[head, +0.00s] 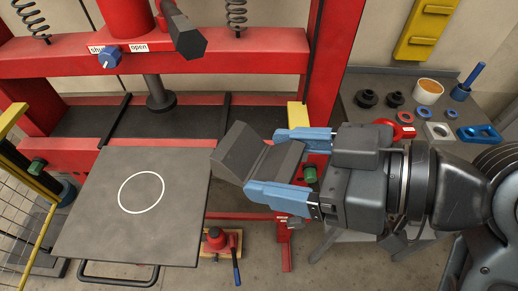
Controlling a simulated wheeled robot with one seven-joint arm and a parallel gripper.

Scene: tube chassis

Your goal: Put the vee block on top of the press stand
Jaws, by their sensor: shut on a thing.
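My gripper (266,163) comes in from the right in the head view. Its two blue fingers are shut on the vee block (238,153), a dark grey block with a V-shaped notch. The block is held tilted, just right of a flat grey plate with a white circle (185,230). This plate is in front of the red press and may be the press stand; I cannot tell for sure. In the picture the block's left corner meets the plate's right edge; whether they touch is unclear. The plate is bare.
The red press frame (200,57) and its ram (157,92) stand behind the plate. A yellow block (298,115) is on the frame behind my gripper. A bench (352,85) with small parts is at the right. A red jack (218,240) stands on the floor below.

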